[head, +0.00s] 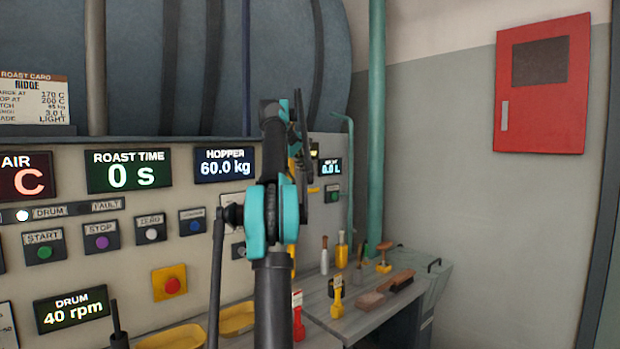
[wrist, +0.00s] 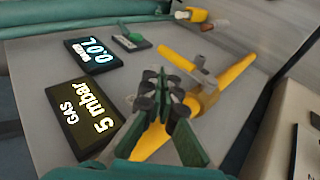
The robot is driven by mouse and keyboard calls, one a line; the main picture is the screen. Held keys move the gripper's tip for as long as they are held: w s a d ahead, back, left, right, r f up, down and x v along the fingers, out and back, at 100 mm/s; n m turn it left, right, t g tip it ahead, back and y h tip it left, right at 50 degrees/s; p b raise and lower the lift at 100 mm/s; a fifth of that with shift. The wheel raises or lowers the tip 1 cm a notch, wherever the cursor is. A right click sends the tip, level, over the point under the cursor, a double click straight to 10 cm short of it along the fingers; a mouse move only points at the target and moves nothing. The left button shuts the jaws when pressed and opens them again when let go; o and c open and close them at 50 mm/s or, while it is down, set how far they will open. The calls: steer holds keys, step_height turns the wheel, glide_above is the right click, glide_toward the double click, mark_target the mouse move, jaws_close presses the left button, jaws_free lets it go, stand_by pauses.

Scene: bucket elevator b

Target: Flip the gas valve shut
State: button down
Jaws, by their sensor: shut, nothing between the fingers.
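The gas valve is a grey body (wrist: 203,78) on a yellow pipe (wrist: 232,78) in the wrist view. A short yellow lever (wrist: 175,57) sticks out from it toward the upper left, at a steep angle across the pipe. My gripper (wrist: 166,82) is shut and empty, with its dark fingertips close beside the valve and in front of part of the pipe. I cannot tell whether they touch. A gas display (wrist: 85,117) beside it reads 5 mbar. In the head view my gripper (head: 299,118) is raised before the panel, and my arm hides most of the valve.
The panel carries a water display (wrist: 94,52) reading 0.0 L and a green switch (wrist: 131,40). A red emergency button (head: 173,285) is left of my arm. A bench (head: 352,327) with brushes (head: 398,281) stands lower right. A red wall cabinet (head: 543,85) hangs right.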

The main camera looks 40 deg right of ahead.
steer(key=shift+v, duration=1.4)
